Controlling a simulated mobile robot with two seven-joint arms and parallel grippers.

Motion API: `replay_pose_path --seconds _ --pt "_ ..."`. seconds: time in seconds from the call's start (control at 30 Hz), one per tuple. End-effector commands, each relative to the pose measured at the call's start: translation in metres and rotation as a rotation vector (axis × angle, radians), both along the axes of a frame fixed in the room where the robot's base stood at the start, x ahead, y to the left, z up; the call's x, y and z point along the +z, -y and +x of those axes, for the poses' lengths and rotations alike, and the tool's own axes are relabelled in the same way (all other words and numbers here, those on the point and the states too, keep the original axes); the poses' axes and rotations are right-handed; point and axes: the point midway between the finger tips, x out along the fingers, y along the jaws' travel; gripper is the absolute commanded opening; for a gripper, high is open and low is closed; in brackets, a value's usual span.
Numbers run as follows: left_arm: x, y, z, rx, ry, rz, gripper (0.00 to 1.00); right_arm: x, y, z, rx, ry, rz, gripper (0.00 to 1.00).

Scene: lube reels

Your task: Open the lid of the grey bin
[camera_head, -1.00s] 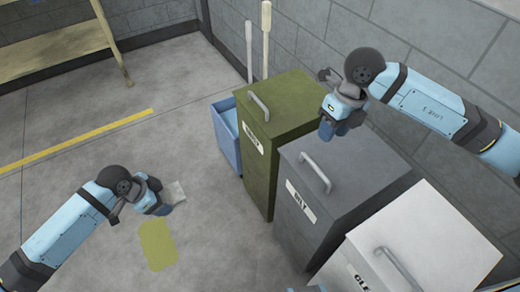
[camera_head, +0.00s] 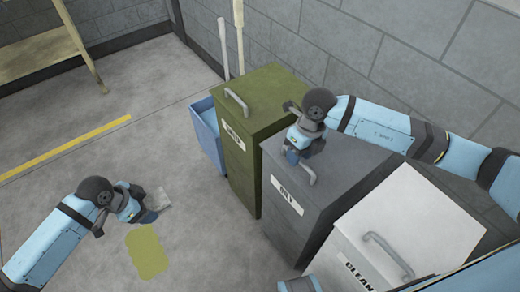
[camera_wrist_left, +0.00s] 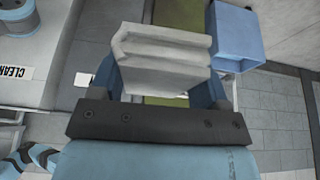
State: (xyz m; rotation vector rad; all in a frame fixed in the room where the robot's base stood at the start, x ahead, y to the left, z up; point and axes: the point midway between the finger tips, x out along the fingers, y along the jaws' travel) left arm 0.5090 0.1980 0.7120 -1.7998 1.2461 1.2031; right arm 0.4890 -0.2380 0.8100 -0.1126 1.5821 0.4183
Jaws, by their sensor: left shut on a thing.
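The grey bin (camera_head: 335,185) with an "OILY" label stands against the wall, and its lid looks closed. Its lid handle (camera_head: 308,175) is partly hidden behind my right gripper (camera_head: 293,155). That gripper is over the lid, right at the handle; whether its fingers are open or shut around it does not show. My left gripper (camera_head: 150,208) is low over the floor at the left, shut on a folded grey-white cloth (camera_head: 162,198). The cloth (camera_wrist_left: 160,58) also shows between the fingers in the left wrist view.
A green bin (camera_head: 262,130) stands left of the grey one, a white "CLEAN" bin (camera_head: 420,215) right of it. A blue open bin (camera_head: 207,130) and upright poles (camera_head: 224,50) are beside the wall. A yellow-green patch (camera_head: 149,250) lies on open floor.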

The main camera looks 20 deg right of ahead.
Motion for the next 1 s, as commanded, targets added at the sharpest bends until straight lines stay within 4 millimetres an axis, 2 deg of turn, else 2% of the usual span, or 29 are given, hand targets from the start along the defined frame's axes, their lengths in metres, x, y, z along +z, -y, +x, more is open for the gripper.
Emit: replay_pose_path --seconds 0.1,0.13,0.2,0.3,0.67,0.87,1.0 --pt "0.000 0.000 0.000 0.000 0.000 0.000 0.47 0.000 0.000 0.000 0.000 0.000 0.000 0.40" --pt "0.000 0.000 0.000 0.000 0.000 0.000 0.47 0.000 0.000 0.000 0.000 0.000 0.000 0.35" --pt "0.000 0.000 0.000 0.000 0.000 0.000 0.47 0.000 0.000 0.000 0.000 0.000 0.000 0.19" --pt "0.000 0.000 0.000 0.000 0.000 0.000 0.47 0.000 0.000 0.000 0.000 0.000 0.000 0.00" --pt "0.004 0.000 0.000 0.000 0.000 0.000 0.47 0.009 0.002 0.001 -0.001 -0.007 0.022 0.00" --pt "0.015 0.000 0.000 0.000 0.000 0.000 0.47 0.035 0.009 0.004 -0.003 -0.037 0.106 0.00" --pt "0.026 0.000 0.000 0.000 0.000 0.000 0.47 0.063 0.020 0.008 -0.005 -0.070 0.204 0.00"
